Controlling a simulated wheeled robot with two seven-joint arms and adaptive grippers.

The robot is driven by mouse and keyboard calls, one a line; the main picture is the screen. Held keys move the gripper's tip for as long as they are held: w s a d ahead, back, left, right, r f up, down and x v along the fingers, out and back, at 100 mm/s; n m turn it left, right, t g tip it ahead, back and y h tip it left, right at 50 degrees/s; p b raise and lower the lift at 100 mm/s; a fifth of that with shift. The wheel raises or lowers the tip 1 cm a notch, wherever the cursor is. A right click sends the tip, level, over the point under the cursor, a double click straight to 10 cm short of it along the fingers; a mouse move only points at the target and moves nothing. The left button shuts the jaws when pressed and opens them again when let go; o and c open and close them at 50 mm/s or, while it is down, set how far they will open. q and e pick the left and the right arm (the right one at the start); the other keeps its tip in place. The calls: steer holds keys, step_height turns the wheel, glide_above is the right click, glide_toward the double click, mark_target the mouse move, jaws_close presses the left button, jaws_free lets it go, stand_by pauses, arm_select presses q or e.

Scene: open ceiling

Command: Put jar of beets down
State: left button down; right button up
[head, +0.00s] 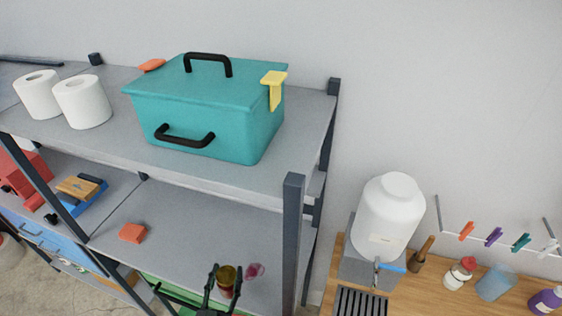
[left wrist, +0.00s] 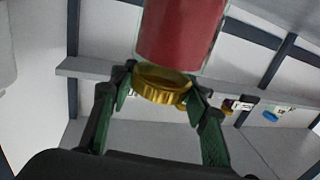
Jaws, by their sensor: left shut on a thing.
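The jar of beets shows in the left wrist view as a dark red body (left wrist: 180,35) with a gold lid (left wrist: 162,84). My left gripper (left wrist: 160,98) is shut on it at the lid end, one finger on each side. In the head view the left gripper (head: 222,296) and the jar's gold lid (head: 229,277) are low in the picture, at the front of the middle shelf (head: 190,235). I cannot tell whether the jar touches the shelf. My right gripper is not in view.
An orange block (head: 132,233) lies left on the middle shelf, with bare surface between. A dark post (head: 292,240) stands to the right. A teal box (head: 205,110) and paper rolls (head: 82,102) occupy the top shelf.

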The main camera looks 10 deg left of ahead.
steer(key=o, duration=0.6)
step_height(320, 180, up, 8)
steer(key=p, duration=0.7)
steer(key=shift+p, duration=0.35)
arm_select(q)
steer(key=w+d+r+m+h+p, duration=0.15)
steer(key=w+r, duration=0.25)
steer(key=r, duration=0.7)
steer(key=w+r+h+p, duration=0.1)
steer(key=w+r+p, duration=0.3)
steer(key=r, duration=0.7)
steer(key=w+d+r+m+h+p, duration=0.1)
steer(key=w+r, duration=0.4)
steer(key=r, duration=0.6)
steer(key=w+d+p, duration=0.2)
steer(key=w, duration=0.8)
steer(key=w+d+p, duration=0.2)
steer(key=w, duration=0.7)
step_height(320, 180, down, 7)
steer(key=p, duration=0.1)
steer(key=shift+w+f, duration=0.2)
steer(key=shift+w, duration=0.1)
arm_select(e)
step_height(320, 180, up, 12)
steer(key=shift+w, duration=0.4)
